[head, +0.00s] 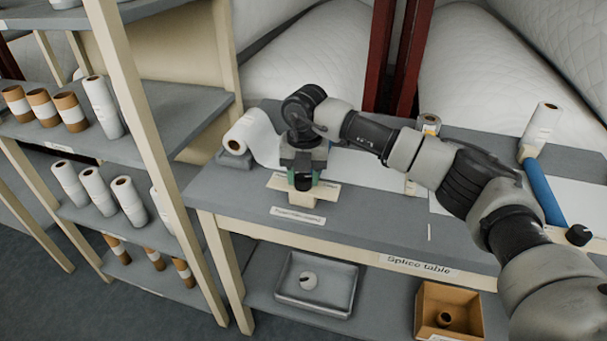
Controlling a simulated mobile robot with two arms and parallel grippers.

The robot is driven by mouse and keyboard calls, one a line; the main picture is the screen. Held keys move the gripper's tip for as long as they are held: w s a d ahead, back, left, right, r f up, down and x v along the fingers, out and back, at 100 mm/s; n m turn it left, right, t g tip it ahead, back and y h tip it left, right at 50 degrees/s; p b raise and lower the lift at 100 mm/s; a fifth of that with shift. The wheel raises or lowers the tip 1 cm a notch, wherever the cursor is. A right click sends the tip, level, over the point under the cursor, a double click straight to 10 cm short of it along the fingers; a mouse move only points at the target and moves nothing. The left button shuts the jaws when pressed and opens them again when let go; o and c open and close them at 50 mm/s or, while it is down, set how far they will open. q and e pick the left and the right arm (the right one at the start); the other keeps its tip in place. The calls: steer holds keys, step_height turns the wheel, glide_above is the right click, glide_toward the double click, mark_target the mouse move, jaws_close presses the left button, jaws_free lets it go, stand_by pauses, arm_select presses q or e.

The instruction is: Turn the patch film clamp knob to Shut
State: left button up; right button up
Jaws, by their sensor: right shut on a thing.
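My right gripper (303,172) points down at the left part of the splice table (370,225). It is shut on the dark clamp knob (303,183), which sits on a pale wooden clamp block (303,200). The gripper covers most of the knob, so I cannot tell which way it is turned. Small writing on the pale plate around it is partly hidden and too small to read. My left gripper is not in view.
A white film roll (252,132) lies behind the clamp. A blue bar (545,192) and another dark knob (578,235) are at the right. A shelf rack (190,115) with rolls stands close on the left. A grey tray (345,275) and a box (428,300) sit below.

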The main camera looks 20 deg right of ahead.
mark_target(305, 177)
steer(key=shift+r, duration=0.15)
steer(key=o, duration=0.9)
step_height(305, 177, up, 11)
steer(key=shift+d+f+b, duration=0.1)
steer(key=shift+f+b, duration=0.05)
steer(key=shift+b, duration=0.5)
